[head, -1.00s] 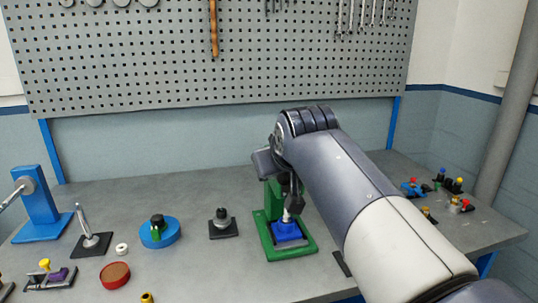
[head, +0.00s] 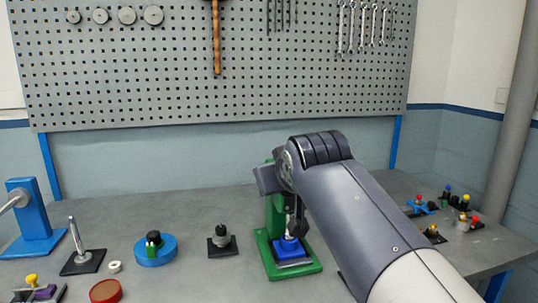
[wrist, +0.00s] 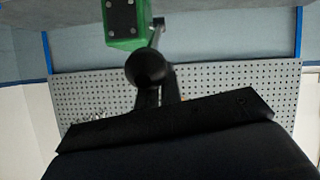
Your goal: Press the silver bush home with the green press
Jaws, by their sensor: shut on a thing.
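The green press (head: 276,215) stands on the bench with its green base flat on the top. A blue block (head: 290,250) sits on the base under a silver part; I cannot tell whether that part is the silver bush or the press ram. In the wrist view the green head of the press (wrist: 124,24) is at the top, with a lever rod (wrist: 158,36) beside it. My gripper (wrist: 152,92) is shut on the black ball knob (wrist: 146,66) of the lever. In the head view my arm hides the knob and the fingertips.
Left of the press are a dark square base with a post (head: 221,242), a blue round fixture (head: 155,250), a lever stand (head: 82,262) and a blue stand (head: 35,225). Small coloured parts (head: 447,205) lie at the right. A pegboard (head: 150,80) hangs behind.

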